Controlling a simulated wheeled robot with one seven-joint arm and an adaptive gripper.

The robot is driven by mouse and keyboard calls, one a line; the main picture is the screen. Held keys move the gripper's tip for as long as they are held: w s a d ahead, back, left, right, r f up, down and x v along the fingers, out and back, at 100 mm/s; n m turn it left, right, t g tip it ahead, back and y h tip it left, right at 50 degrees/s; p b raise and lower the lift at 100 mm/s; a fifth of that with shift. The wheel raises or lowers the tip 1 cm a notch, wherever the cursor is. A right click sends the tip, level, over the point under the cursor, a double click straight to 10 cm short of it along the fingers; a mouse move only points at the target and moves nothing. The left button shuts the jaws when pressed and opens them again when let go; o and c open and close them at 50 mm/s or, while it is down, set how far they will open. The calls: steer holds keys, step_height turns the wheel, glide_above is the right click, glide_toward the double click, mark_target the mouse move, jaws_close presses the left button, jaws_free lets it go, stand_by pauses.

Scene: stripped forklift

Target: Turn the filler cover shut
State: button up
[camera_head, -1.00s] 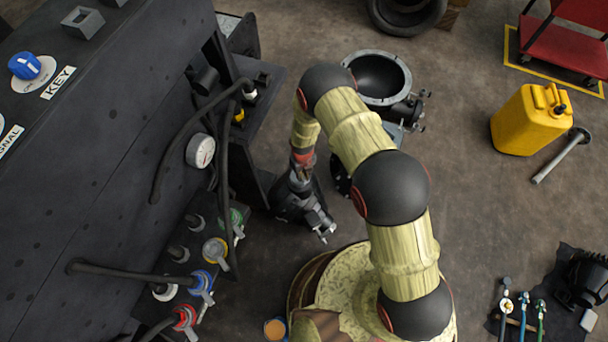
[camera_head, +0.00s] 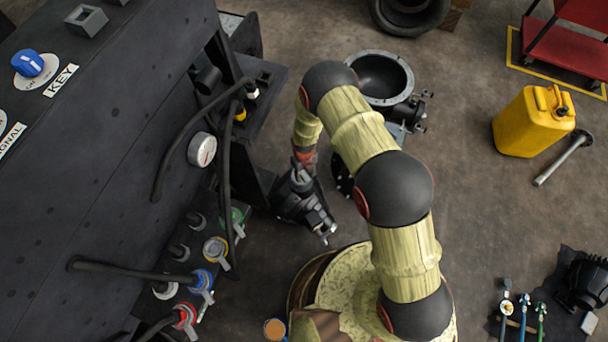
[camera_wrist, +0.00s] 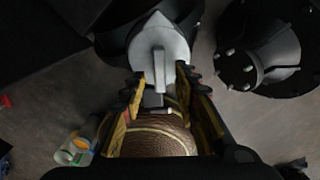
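A light grey cover (camera_wrist: 165,48) with a pointed top edge and a raised straight ridge shows at the upper middle of the wrist view; it looks like the filler cover. It sits against a dark rounded body. My gripper (camera_wrist: 162,78) is open, with one finger to the left and one to the right of the ridge's lower end. A gap shows on both sides, and I cannot tell whether the fingers touch it. In the head view my gripper (camera_head: 318,220) hangs low beside the dark machine, and I cannot make out the cover there.
The dark panel (camera_head: 90,150) with hoses, a gauge (camera_head: 202,149) and coloured couplings stands at left. A flanged dark bowl (camera_head: 382,77) stands behind my arm. A yellow canister (camera_head: 533,121) is at right, with open floor between. A flanged dark part (camera_wrist: 260,50) is at right in the wrist view.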

mark_target(304, 176)
step_height(304, 176, up, 11)
steer(key=shift+r, duration=0.2)
steer(key=shift+c, duration=0.2)
